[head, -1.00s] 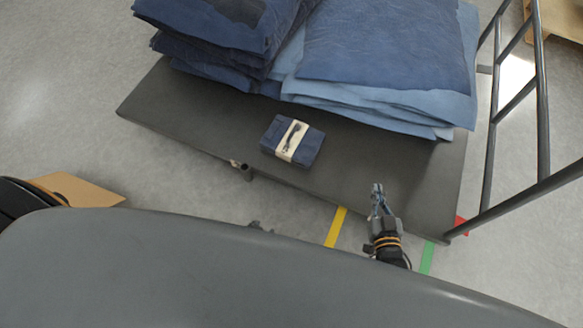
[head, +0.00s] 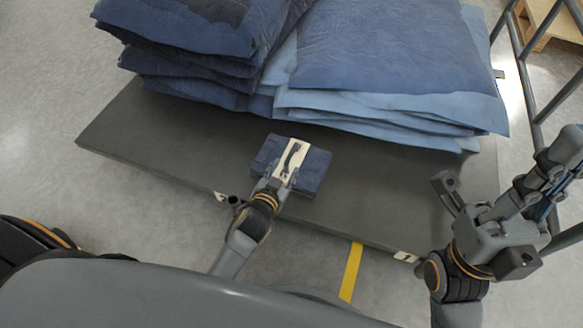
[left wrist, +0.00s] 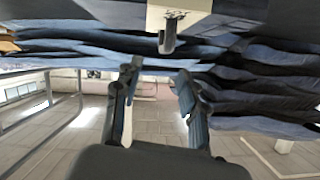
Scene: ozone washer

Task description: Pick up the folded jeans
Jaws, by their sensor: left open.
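My left gripper (head: 276,181) is at the bundle's near side, overlapping the band's near end in the head view. Whether a finger touches the bundle is unclear. My right gripper (head: 543,180) is raised at the right, away from the bundle.
Tall stacks of dark denim (head: 190,65) and light denim (head: 390,100) stand on the platform behind the bundle. A dark metal rail (head: 555,100) rises at the right. A yellow floor stripe (head: 351,270) lies in front. The platform's left part is bare.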

